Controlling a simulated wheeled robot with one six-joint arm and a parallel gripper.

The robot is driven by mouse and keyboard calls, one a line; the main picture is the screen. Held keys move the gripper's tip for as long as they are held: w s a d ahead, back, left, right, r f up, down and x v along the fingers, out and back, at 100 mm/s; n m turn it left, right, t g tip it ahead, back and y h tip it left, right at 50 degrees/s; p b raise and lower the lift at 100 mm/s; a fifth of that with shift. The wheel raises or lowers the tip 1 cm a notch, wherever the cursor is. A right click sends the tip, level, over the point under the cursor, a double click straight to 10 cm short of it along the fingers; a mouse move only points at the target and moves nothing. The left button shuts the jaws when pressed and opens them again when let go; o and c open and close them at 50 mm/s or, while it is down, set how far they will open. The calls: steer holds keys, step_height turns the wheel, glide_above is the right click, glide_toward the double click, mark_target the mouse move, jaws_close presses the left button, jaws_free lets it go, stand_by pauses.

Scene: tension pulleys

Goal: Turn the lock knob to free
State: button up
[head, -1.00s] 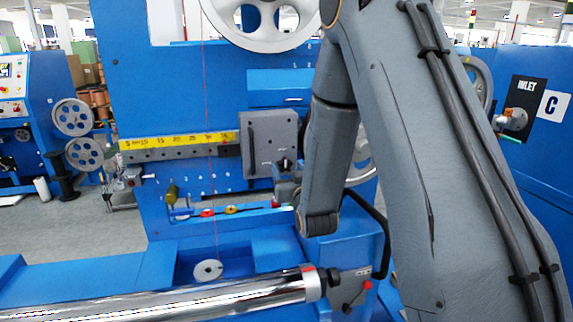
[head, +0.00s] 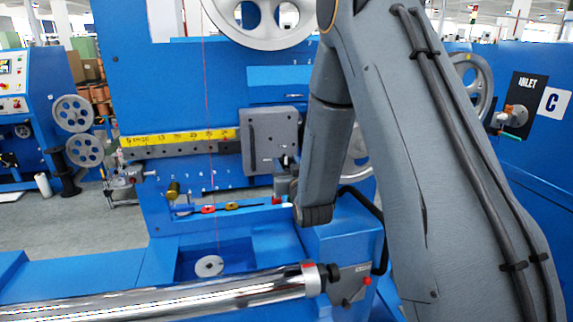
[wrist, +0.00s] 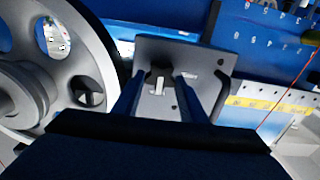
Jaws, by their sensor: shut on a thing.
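Which way the knob is turned is hard to read. In the head view the grey plate (head: 268,135) sits on the rail with the yellow scale (head: 180,137). My gripper (head: 287,170) reaches the plate's lower right part there, partly hidden by my arm.
A large pale pulley (wrist: 60,65) is close on the left in the wrist view. A thin red wire (head: 211,150) runs down to a small disc (head: 209,266). A chrome roller (head: 170,302) lies across the front. A blue box (head: 340,240) stands below my wrist.

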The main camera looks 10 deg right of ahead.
steer(key=shift+n, duration=0.3)
steer(key=n+b, duration=0.1)
steer(key=n, duration=0.1)
steer(key=n+b, duration=0.1)
steer(key=b, duration=0.1)
steer(key=shift+a+f+n, duration=0.15)
steer(key=shift+n, duration=0.25)
steer(key=n+b, duration=0.2)
steer(key=n, duration=0.2)
steer(key=shift+a+n, duration=0.1)
steer(key=shift+n, duration=0.2)
steer(key=n+b, duration=0.2)
steer(key=n, duration=0.2)
steer(key=shift+a+f, duration=0.1)
steer(key=shift+f, duration=0.05)
steer(key=n+b, duration=0.2)
steer(key=n, duration=0.2)
steer(key=shift+f+n, duration=0.1)
steer(key=shift+n, duration=0.2)
steer(key=o, duration=1.1)
steer(key=shift+c, duration=0.2)
steer(key=s+b, duration=0.1)
steer(key=s, duration=0.7)
steer(key=shift+b, duration=0.3)
